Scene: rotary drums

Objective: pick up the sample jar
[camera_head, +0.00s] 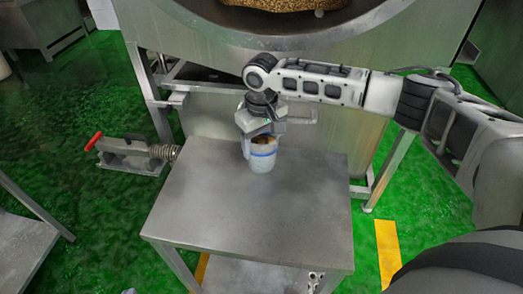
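The sample jar (262,161) is a small whitish cup with a blue band near its top and brown contents. It shows upright at the back part of the steel table (250,218); whether its base touches the tabletop is hard to tell. My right gripper (258,142) points down at the jar's rim from above and behind. One finger shows at the jar's left side; the other is not clear, so its grip cannot be made out. My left gripper is not in view.
A large steel drum machine (215,45) with brown grain in its opening stands behind the table. A red-handled clamp device (130,155) sits at the left. Most of the tabletop is clear. The floor is green with yellow stripes (387,250).

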